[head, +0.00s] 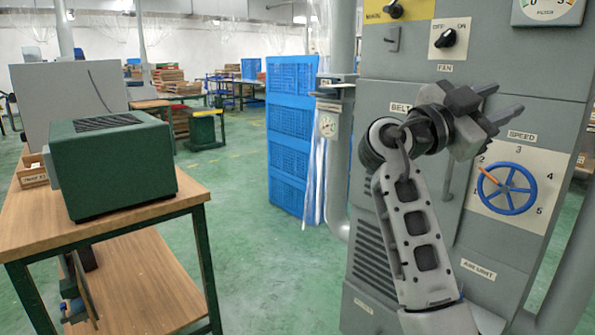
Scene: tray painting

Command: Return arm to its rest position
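My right arm rises from the bottom right of the head view, in front of a grey control cabinet (450,235). My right gripper (508,99) is at the arm's upper end, pointing right, with its two fingers apart and nothing between them. It is above the blue handwheel (509,188) on the SPEED dial and apart from it. The wheel's orange pointer is toward the 2. The arm covers part of the panel around the BELT label (400,107). My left gripper is not in view.
A FAN knob (445,38) and a MAIN switch (394,9) are on the cabinet's upper part. Blue stacked crates (290,130) stand behind it. A wooden-topped table (110,222) at left bears a green box (120,170). Green floor between table and cabinet is clear.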

